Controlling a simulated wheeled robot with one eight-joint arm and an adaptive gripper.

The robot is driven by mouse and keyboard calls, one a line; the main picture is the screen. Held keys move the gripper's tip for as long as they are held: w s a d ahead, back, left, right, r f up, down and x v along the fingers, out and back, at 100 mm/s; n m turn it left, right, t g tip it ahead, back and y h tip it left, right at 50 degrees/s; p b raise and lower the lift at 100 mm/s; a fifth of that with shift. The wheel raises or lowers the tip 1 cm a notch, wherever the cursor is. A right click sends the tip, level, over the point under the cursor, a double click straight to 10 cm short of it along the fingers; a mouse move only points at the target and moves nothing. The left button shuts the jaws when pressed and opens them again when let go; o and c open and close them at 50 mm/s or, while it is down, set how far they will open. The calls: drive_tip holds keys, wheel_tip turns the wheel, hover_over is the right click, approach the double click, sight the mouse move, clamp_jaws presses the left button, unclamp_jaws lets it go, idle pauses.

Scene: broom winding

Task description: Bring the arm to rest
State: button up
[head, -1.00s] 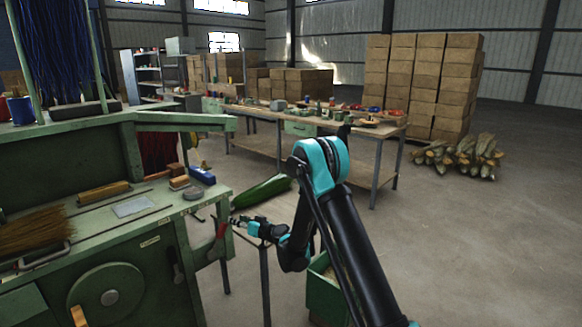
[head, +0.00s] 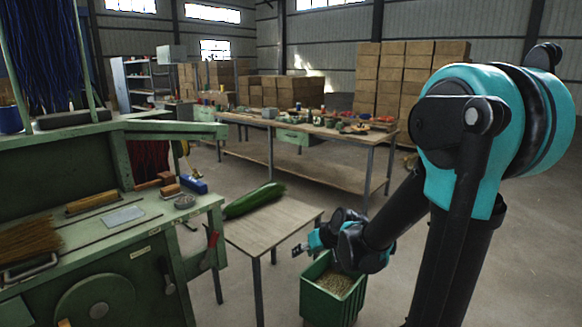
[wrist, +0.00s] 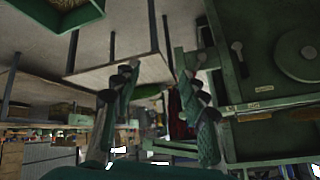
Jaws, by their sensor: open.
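My arm (head: 470,180) rises large at the right of the head view, its elbow bent high. Its end reaches left. My gripper (head: 297,250) points left, just right of the small wooden table and near the upper left of a green bin in the picture. In the wrist view the two fingers of my gripper (wrist: 160,85) stand apart with nothing between them. That view looks upside down.
The green bin (head: 318,303) holds grainy material. A long table (head: 330,135) stands behind; floor between is clear.

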drive_tip(key=s+d+f+m+g+h, duration=0.1)
drive_tip(key=s+d+f+m+h, duration=0.1)
drive_tip(key=s+d, duration=0.5)
drive_tip(key=s+d+f+m+g+h, duration=0.1)
drive_tip(key=s+d+f+h, duration=0.2)
drive_tip(key=s+d, duration=0.4)
drive_tip(key=s, duration=0.4)
drive_tip(key=shift+d+m, duration=0.3)
drive_tip(key=shift+m, duration=0.1)
drive_tip(key=shift+w, duration=0.1)
drive_tip(key=shift+c, duration=0.2)
